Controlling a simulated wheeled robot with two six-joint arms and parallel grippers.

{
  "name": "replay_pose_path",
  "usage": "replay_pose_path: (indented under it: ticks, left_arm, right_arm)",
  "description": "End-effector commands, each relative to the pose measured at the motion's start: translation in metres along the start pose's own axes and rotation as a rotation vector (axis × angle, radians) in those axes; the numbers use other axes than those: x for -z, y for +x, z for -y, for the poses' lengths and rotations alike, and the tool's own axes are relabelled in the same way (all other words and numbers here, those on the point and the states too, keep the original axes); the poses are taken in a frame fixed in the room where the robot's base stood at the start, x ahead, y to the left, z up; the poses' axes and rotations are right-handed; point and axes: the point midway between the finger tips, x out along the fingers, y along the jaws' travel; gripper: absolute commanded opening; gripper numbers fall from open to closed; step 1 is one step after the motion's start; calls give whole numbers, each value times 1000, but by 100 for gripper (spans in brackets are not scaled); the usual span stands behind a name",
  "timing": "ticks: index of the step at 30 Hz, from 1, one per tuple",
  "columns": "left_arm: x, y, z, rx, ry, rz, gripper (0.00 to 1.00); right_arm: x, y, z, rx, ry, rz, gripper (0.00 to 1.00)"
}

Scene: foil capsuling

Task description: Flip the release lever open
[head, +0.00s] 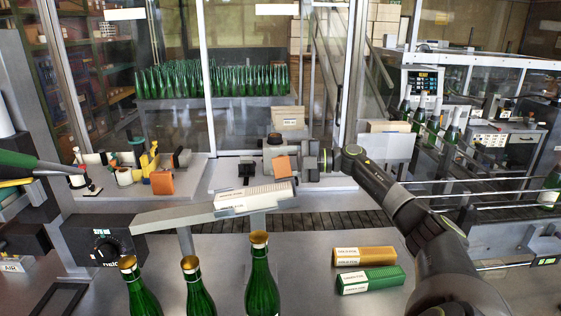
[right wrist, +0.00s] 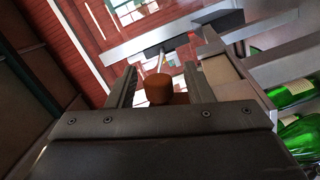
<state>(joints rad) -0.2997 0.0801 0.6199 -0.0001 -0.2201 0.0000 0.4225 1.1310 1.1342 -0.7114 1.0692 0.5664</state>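The knob looks like the lever's handle, but I cannot tell for sure; the lever's pivot is hidden. My left gripper is not in view.
Several green bottles with gold tops (head: 261,275) stand at the front. A pale box (head: 254,199) rests on the grey rail (head: 176,215). Gold (head: 364,257) and green (head: 371,280) packs lie at right. Another orange block (head: 162,183) sits at the left station.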

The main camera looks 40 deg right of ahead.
Motion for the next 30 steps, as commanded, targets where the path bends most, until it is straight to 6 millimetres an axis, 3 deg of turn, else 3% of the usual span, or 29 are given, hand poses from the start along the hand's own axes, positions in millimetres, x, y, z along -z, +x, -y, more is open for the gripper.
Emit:
replay_pose_path:
  ticks: [6,11,30]
  left_arm:
    - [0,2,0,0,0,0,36]
    - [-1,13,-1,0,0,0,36]
    - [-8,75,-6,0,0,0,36]
  right_arm:
    - [0,-2,0,0,-2,0,46]
    - [-2,-19,4,4,-3,3,46]
    - [-2,-150,4,4,-1,5,46]
